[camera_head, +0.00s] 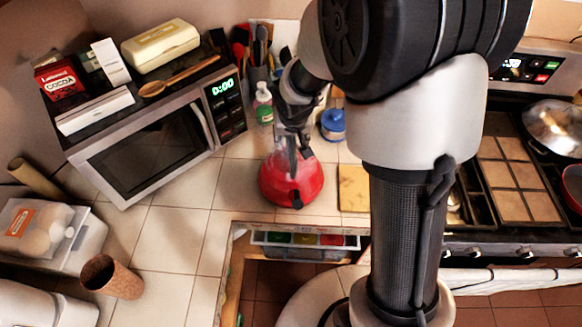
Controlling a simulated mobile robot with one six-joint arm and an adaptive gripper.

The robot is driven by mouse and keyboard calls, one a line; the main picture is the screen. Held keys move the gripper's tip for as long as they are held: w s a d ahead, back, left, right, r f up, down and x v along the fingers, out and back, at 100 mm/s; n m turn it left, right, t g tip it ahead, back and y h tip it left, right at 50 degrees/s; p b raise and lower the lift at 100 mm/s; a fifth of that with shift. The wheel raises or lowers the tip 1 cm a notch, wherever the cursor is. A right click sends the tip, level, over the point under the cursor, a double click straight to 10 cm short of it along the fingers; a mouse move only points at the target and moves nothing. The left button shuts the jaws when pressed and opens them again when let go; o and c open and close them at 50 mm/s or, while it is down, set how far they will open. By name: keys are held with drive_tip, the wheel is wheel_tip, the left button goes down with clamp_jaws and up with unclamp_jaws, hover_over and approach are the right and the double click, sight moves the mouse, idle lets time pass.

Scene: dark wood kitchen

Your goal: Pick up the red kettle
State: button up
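The red kettle (310,185) stands on the white tiled counter, right of the microwave and near the counter's front edge. My gripper (294,160) points down from above, its fingertips at the top of the kettle, by its dark handle. The gripper and wrist cover part of the kettle's top. I cannot tell whether the fingers are closed on the handle or only beside it.
A microwave (150,150) carrying boxes and a wooden spoon stands left. Behind the kettle are a green-labelled bottle (263,104), a blue jar (333,124) and a utensil holder. A cutting board (354,188) lies right, before the stove (510,170). A brown cup (112,277) is front left.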

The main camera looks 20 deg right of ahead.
clamp_jaws()
idle(0.7)
drive_tip(key=shift+w+r, duration=0.15)
